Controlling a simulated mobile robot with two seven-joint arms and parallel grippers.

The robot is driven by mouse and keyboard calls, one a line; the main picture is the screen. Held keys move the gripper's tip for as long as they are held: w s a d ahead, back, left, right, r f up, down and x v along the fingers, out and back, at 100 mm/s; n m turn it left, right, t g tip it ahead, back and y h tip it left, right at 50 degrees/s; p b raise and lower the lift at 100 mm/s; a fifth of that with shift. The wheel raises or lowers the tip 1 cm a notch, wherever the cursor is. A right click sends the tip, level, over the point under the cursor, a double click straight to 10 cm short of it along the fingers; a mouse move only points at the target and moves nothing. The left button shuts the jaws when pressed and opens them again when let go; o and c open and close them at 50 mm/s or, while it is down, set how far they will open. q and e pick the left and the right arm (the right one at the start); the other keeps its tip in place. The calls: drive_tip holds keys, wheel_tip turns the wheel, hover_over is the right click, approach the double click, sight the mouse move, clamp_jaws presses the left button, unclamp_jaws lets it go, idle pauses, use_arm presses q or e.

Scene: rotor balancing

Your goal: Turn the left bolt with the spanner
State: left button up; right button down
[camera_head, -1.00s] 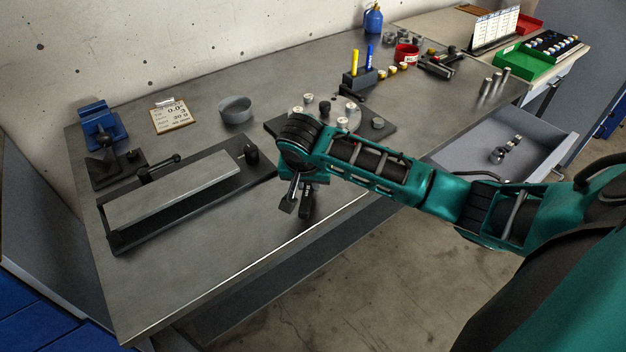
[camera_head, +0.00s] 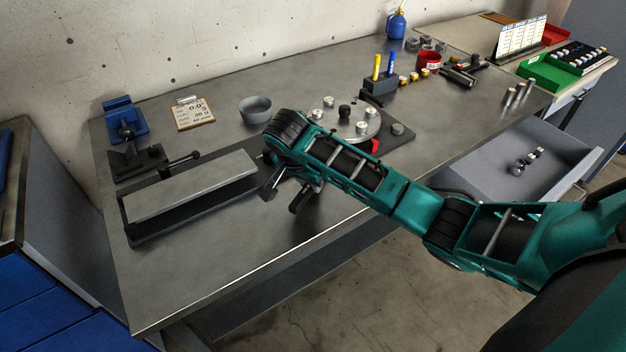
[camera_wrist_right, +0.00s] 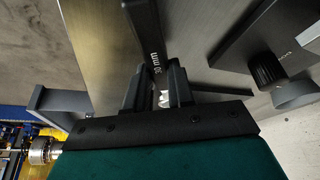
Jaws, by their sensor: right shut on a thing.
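My right gripper (camera_head: 287,188) hangs over the table at the right end of the dark stand with the long grey bar (camera_head: 192,186). In the right wrist view, its fingers (camera_wrist_right: 158,92) are shut on a dark flat bar marked "30 mm", apparently the spanner (camera_wrist_right: 150,40); its far end runs out of the picture. In the head view the spanner is hard to tell from the fingers. My left gripper is not in view.
A blue vise (camera_head: 124,118), a label board (camera_head: 193,113) and a grey bowl (camera_head: 256,109) stand behind the stand. A round plate with several weights (camera_head: 362,128) lies behind my arm. A drawer (camera_head: 545,165) is open at right. The front-left table top is clear.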

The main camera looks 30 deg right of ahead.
drive_tip(key=shift+w+a+m+g+h, duration=0.15)
drive_tip(key=shift+w+a+m+g, duration=0.1)
drive_tip(key=shift+w+m, duration=0.4)
drive_tip(key=shift+w+a+m+g+h, duration=0.15)
drive_tip(key=shift+w+a+m+g, duration=0.1)
drive_tip(key=shift+w+m, duration=0.35)
drive_tip(key=shift+w+a+m, duration=0.15)
drive_tip(key=shift+w+m, duration=0.15)
drive_tip(key=shift+m, duration=0.05)
drive_tip(key=shift+w+a+f+m+g+b, duration=0.15)
drive_tip(key=shift+w+m+g+b, duration=0.25)
drive_tip(key=shift+w+m+b, duration=0.25)
drive_tip(key=shift+w+m, duration=0.4)
drive_tip(key=shift+m, duration=0.05)
drive_tip(key=shift+r, duration=0.2)
